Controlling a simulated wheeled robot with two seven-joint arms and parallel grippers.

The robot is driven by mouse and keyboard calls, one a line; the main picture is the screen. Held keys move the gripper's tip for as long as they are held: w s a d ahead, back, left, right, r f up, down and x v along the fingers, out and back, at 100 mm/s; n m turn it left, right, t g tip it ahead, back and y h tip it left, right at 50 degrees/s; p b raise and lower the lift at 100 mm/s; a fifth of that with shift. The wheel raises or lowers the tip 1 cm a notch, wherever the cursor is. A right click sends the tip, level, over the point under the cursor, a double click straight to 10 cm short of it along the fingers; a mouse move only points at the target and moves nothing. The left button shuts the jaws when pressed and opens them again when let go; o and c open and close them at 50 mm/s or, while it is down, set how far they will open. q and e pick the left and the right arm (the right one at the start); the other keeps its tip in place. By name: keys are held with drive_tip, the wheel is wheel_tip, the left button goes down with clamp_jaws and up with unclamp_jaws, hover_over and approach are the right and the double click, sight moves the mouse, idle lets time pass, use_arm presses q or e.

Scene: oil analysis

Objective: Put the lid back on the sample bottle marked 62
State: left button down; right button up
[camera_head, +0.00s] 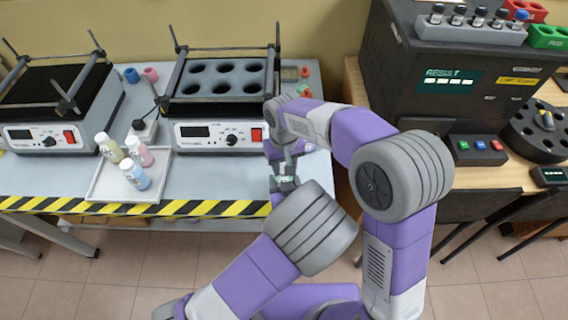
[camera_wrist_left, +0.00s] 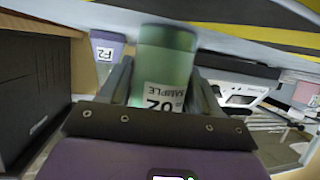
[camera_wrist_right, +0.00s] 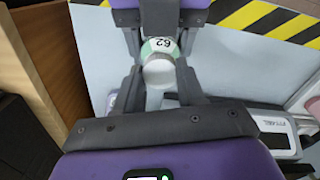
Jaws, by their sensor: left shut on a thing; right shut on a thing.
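The green sample bottle marked 62 (camera_wrist_left: 168,62) is between the fingers of my left gripper (camera_wrist_left: 165,88), which is shut on it. Its white label shows upside down in the left wrist view. My right gripper (camera_wrist_right: 160,80) is shut on a white lid (camera_wrist_right: 159,72). I cannot tell whether lid and bottle touch. In the head view my right gripper (camera_head: 283,155) is just above my left gripper (camera_head: 284,184), by the table's front edge; the bottle is mostly hidden there.
A white tray (camera_head: 97,190) with several capped bottles stands left on the table. Behind it are two machines, one with a holed rack (camera_head: 220,90). A black-and-yellow strip (camera_head: 200,208) marks the front edge. A dark result machine (camera_head: 440,85) stands on the wooden table at right.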

drive_tip(key=o, duration=1.2)
drive_tip(key=shift+c, duration=0.2)
drive_tip(key=shift+r, duration=2.3)
drive_tip(key=shift+c, duration=0.4)
wheel_tip(320, 180, up, 4)
drive_tip(key=n, duration=0.5)
drive_tip(key=shift+f, duration=0.25)
